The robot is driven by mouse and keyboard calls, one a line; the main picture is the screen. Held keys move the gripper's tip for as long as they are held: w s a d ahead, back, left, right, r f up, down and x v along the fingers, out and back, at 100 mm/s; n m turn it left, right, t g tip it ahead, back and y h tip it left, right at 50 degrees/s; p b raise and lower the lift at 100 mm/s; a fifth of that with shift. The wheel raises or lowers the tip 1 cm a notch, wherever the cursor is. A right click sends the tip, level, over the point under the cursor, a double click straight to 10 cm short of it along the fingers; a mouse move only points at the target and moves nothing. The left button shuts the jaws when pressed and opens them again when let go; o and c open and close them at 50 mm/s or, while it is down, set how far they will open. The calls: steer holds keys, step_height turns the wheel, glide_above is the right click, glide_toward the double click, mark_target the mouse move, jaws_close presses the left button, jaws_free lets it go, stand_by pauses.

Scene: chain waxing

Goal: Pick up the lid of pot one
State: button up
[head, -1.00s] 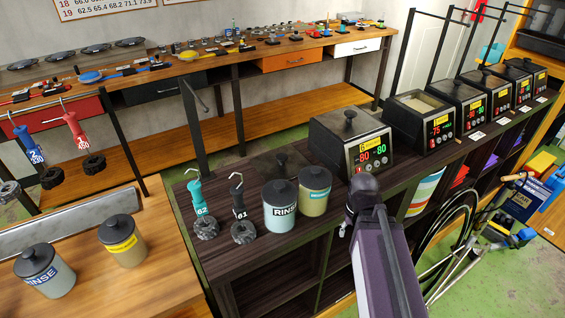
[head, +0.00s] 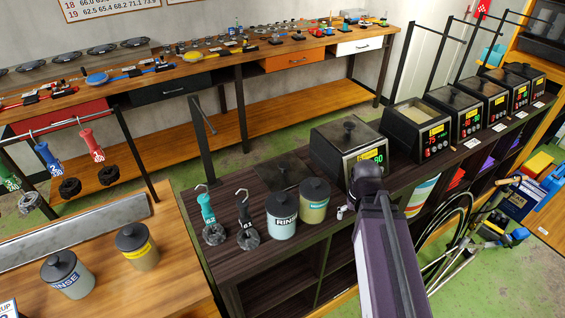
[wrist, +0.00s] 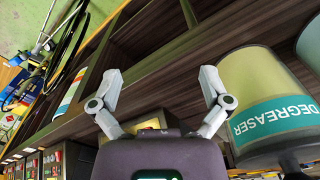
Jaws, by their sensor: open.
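Several dark heated pots with lit displays stand in a row on the dark shelf unit. The nearest pot (head: 346,150) has its knobbed lid (head: 349,132) on; my arm hides part of its display. The second pot (head: 418,128) is uncovered, with pale contents showing. I cannot read which pot is number one. My gripper (wrist: 160,88) is open and empty, fingers spread, near the shelf's front edge. In the head view only a small part of it shows (head: 343,212).
The degreaser jar (wrist: 268,105) is close to my right finger in the wrist view. The rinse jar (head: 282,210) and two hooked handles (head: 208,215) stand to the left. A bicycle wheel (head: 445,225) is at the right. Green floor (head: 232,160) lies behind the shelf.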

step_height(320, 180, up, 5)
steer(key=w+p, duration=0.2)
steer(key=p, duration=0.2)
steer(key=m+t+y+p, duration=0.2)
steer(key=m+t+y, duration=0.1)
steer(key=m+y, duration=0.15)
glide_toward(283, 164)
step_height(283, 164, up, 4)
steer(key=shift+s+d+f+h, duration=0.2)
steer(key=shift+s+h, duration=0.15)
steer(key=shift+s, duration=0.15)
steer(key=shift+f, duration=0.1)
steer(key=b+x, duration=0.7)
steer(key=x, duration=0.1)
steer(key=shift+w+f, duration=0.1)
steer(key=shift+f, duration=0.1)
